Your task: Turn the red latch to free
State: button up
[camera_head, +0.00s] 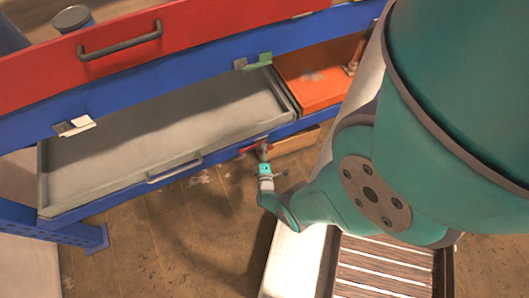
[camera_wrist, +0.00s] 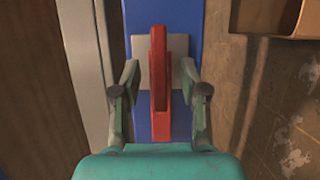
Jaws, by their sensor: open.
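The red latch (camera_wrist: 159,75) is a narrow red bar on a grey plate (camera_wrist: 180,65) fixed to a blue rail (camera_wrist: 140,20). In the wrist view it runs up and down the picture, along the rail. My gripper (camera_wrist: 166,88) is open, with one finger on each side of the latch and a visible gap to the red bar on both sides. In the head view a small red part of the latch (camera_head: 250,149) shows at the front rail below the grey drawer; my gripper (camera_head: 264,153) partly hides it.
The grey drawer (camera_head: 150,135) with its handle (camera_head: 175,168) lies left of my gripper. A red drawer front (camera_head: 200,35) is above it. An orange box (camera_head: 312,80) stands to the right. A tan box (camera_wrist: 280,18) is right of the rail. Open wooden floor (camera_head: 160,240) lies in front.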

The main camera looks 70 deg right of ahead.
jog(key=v, duration=1.1)
jog(key=shift+a, duration=0.3)
jog(key=shift+s, duration=0.1)
dwell(0.3)
jog(key=s+a+r+m+t+y, duration=0.25)
jog(key=a+r+t+y, duration=0.75)
jog(key=a+r, duration=0.55)
jog(key=s+a+r+y, duration=0.2)
jog(key=a+r, duration=0.1)
jog(key=r, duration=0.6)
jog(key=s+a+r+m+y, duration=0.1)
jog(key=s+a+r+y, duration=0.1)
jog(key=r, duration=0.7)
jog(key=s+a+r+y, duration=0.2)
jog(key=a+r+y, duration=0.1)
jog(key=r, duration=0.6)
jog(key=shift+a+r+g, duration=0.35)
jog(key=shift+a+g, duration=0.05)
jog(key=shift+a, duration=0.45)
